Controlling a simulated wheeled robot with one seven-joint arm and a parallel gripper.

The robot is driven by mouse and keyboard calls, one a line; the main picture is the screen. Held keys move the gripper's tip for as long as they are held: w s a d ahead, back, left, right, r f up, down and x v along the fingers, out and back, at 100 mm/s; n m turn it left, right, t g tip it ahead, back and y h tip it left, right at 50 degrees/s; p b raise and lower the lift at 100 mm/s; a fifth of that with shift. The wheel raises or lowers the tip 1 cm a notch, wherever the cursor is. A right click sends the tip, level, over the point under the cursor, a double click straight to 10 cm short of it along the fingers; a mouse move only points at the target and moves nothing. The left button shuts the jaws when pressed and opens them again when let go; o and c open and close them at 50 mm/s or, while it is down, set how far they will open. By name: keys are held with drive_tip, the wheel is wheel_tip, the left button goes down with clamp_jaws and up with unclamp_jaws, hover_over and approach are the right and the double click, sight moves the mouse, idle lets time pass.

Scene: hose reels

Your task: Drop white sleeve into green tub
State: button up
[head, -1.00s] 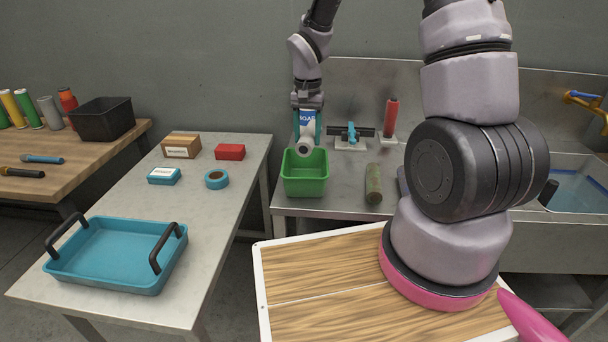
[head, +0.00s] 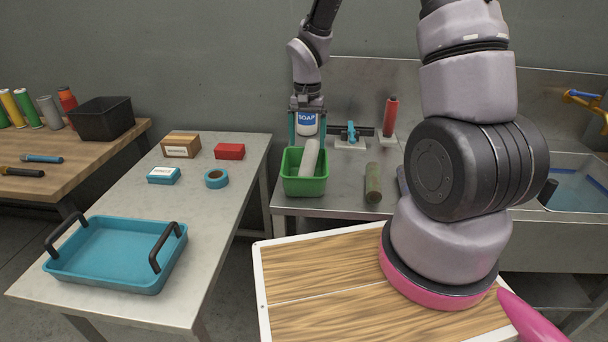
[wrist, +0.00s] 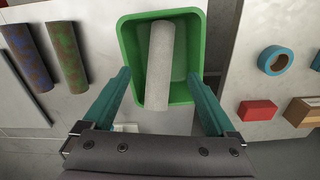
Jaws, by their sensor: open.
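The white sleeve (head: 309,158) is in the green tub (head: 304,187) on the steel counter. It leans, with one end inside the tub and its upper end rising above the rim. The sleeve also shows in the wrist view (wrist: 159,65), lying across the tub (wrist: 129,45) between my fingers without either finger touching it. My gripper (head: 307,142) is open above the tub, its two teal fingers spread; it also shows in the wrist view (wrist: 163,85).
A soap container (head: 307,122) stands behind my gripper. A mottled green cylinder (head: 374,183) lies right of the tub. A red cylinder (head: 391,115) stands at the back. The left table holds a teal tray (head: 115,255), tape (head: 216,179) and a red block (head: 229,152).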

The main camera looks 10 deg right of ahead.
wheel_tip(320, 180, up, 10)
drive_tip(key=shift+r, duration=0.2)
drive_tip(key=s+d+r+t+y, duration=0.1)
drive_tip(key=s+d+r+t, duration=0.2)
drive_tip(key=s+r, duration=0.6)
drive_tip(key=s+d+r+n+t+y, duration=0.1)
drive_tip(key=s+d+r+t, duration=0.3)
drive_tip(key=s+r, duration=0.6)
drive_tip(key=shift+s+r, duration=0.3)
drive_tip(key=shift+r, duration=0.5)
